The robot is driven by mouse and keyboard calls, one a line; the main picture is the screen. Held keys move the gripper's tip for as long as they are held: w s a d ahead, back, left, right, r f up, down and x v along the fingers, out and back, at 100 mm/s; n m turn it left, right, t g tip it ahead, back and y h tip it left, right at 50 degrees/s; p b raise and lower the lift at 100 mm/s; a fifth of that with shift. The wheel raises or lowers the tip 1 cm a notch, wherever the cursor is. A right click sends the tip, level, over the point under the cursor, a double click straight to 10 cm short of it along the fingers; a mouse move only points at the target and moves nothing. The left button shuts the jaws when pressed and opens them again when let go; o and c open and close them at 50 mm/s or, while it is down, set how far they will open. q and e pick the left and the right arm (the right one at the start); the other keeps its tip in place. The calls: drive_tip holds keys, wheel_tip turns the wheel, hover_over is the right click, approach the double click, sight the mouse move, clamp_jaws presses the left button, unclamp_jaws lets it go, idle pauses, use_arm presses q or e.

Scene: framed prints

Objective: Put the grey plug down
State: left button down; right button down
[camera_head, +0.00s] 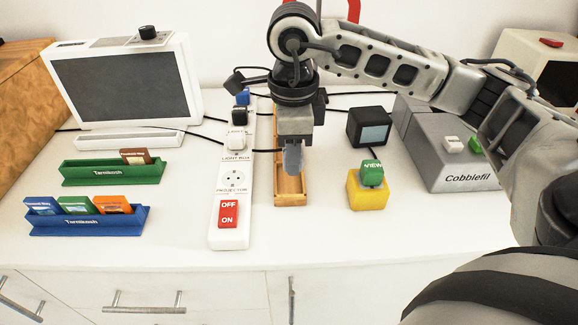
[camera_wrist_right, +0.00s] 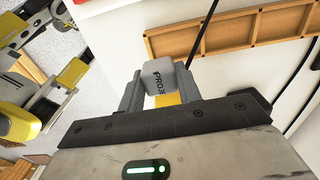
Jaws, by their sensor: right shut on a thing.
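My right gripper (camera_head: 293,140) points down over the wooden tray (camera_head: 290,199) in the head view. It is shut on the grey plug (camera_head: 293,159), which hangs below the fingers above the tray's middle. In the right wrist view the plug (camera_wrist_right: 160,76) sits between the two fingers, with the letters "PROJE" on its face. I cannot tell from the head view how high the plug is above the tray floor. The front part of the tray is empty; the gripper hides part of the rest. My left gripper is not in view.
The white power strip (camera_head: 230,200) stands just left of the tray, with an empty projector socket and a red switch (camera_head: 228,213). A yellow block with a green VIEW plug (camera_head: 372,172) and a grey box (camera_head: 455,177) are right. A monitor and card holders stand left.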

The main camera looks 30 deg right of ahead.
sight(289, 181)
drive_tip(key=w+f, duration=0.1)
drive_tip(key=w+d+f, duration=0.1)
drive_tip(key=f, duration=0.1)
drive_tip(key=shift+w, duration=0.15)
drive_tip(key=shift+w+f, duration=0.15)
drive_tip(key=shift+f, duration=0.75)
drive_tip(key=shift+w+f, duration=0.1)
drive_tip(key=shift+f, duration=0.75)
drive_tip(key=shift+f+b, duration=0.1)
drive_tip(key=shift+b, duration=0.2)
drive_tip(key=shift+f, duration=0.15)
drive_tip(key=c, duration=1.3)
unclamp_jaws()
drive_tip(key=shift+o, duration=0.2)
